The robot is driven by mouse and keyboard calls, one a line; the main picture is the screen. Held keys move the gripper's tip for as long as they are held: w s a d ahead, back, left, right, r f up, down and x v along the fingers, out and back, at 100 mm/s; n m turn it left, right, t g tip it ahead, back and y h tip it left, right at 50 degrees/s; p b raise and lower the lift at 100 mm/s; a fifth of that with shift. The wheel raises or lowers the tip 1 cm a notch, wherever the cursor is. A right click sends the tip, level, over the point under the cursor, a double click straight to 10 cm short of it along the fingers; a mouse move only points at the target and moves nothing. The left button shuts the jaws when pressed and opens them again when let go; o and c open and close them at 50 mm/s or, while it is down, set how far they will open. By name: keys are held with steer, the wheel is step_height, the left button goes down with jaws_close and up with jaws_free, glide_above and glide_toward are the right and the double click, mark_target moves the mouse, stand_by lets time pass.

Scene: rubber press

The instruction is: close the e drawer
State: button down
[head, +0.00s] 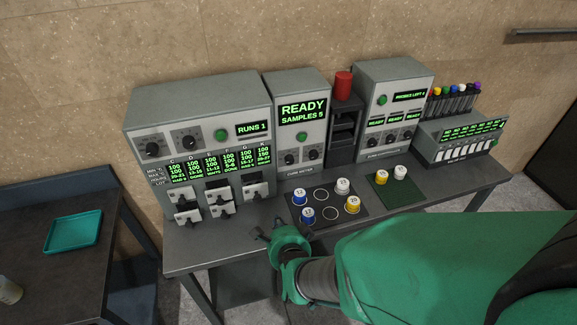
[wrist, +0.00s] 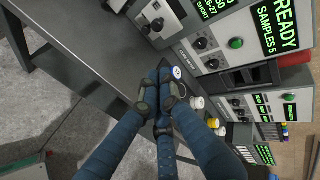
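The rubber press (head: 200,118) stands at the left end of the bench, with a block of small drawers (head: 218,193) below its green readout. Several of these drawers stand out from its front, with pale fronts and dark handles. Part of a drawer (wrist: 152,18) shows at the top there.
A dark mat (head: 327,207) with blue, white and yellow-topped cups lies right of my gripper. A green mat (head: 398,190) with two cups is farther right. The cure meter (head: 298,115) stands beside the press. A teal tray (head: 73,230) lies on the left table.

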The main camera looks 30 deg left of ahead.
mark_target(255, 187)
steer(key=shift+m+y, duration=0.3)
steer(key=shift+m, duration=0.2)
steer(key=s+a+f, duration=0.2)
steer(key=s, duration=0.1)
steer(key=shift+s+a+f+p, duration=0.1)
steer(key=shift+a+f+p, duration=0.1)
steer(key=shift+a+p, duration=0.15)
steer(key=w+r+x, duration=0.1)
steer(key=r+x, duration=0.1)
steer(key=x, duration=1.1)
steer(key=shift+a+f, duration=0.15)
steer(key=shift+a, duration=0.25)
steer(key=shift+w+a, duration=0.1)
steer(key=shift+w, duration=0.05)
